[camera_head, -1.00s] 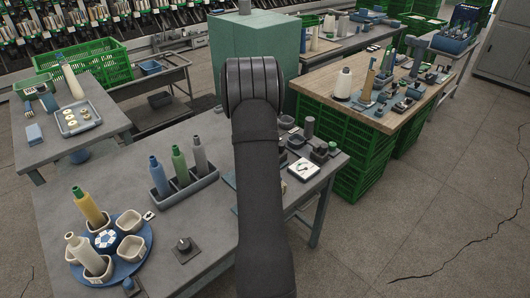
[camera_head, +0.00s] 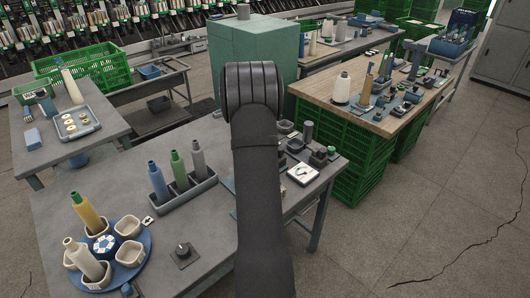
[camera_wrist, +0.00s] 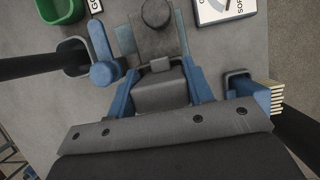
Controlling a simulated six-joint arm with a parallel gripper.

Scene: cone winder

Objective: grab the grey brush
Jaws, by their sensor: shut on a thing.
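In the wrist view my gripper (camera_wrist: 161,82) shows as two blue fingers reaching up from a grey bolted plate. The fingers are shut on a grey block-like piece, which I take to be the grey brush (camera_wrist: 160,92). Its far part runs up between the fingers, and I cannot make out its bristles. In the head view my dark arm stands in front of the bench, and it hides both the gripper and the brush.
The wrist view shows a green container (camera_wrist: 62,10), a white dial card (camera_wrist: 222,10) and a blue piece with cream strips (camera_wrist: 265,97) close by. In the head view a bottle tray (camera_head: 186,196) and a round blue tray (camera_head: 126,279) stand left of my arm.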

